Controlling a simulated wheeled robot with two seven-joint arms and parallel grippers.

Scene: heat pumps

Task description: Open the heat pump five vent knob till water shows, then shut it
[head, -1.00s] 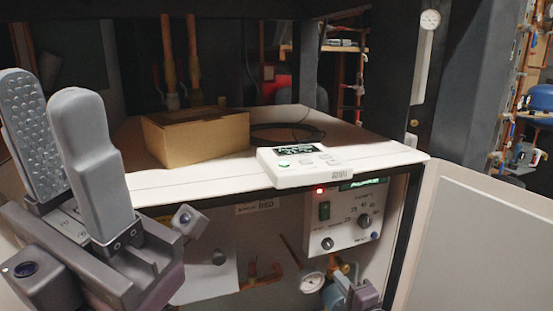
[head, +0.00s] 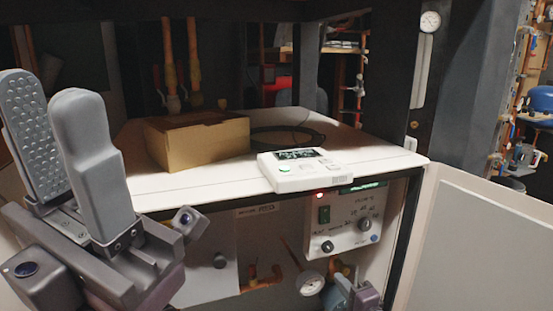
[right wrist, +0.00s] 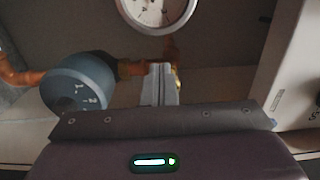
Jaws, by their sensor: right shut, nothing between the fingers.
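The opened heat pump cabinet shows its white control box (head: 345,228) with a green switch and dials, and a pressure gauge (head: 309,284) below it. The gauge (right wrist: 158,10) is at the top of the right wrist view. A blue-grey round knob with markings (right wrist: 75,90) sits on the copper pipe, left of my right gripper (right wrist: 158,70). That gripper is shut and empty, its tips by the pipe and a small brass fitting (right wrist: 178,76). I cannot tell whether they touch. No water is visible. My left gripper (head: 47,85) is open and empty at the left.
A cardboard box (head: 197,140), a black cable loop (head: 288,138) and a white device with a display (head: 303,170) lie on the white top. An open white panel (head: 480,245) stands at the right. Copper pipes (head: 262,278) run inside the cabinet.

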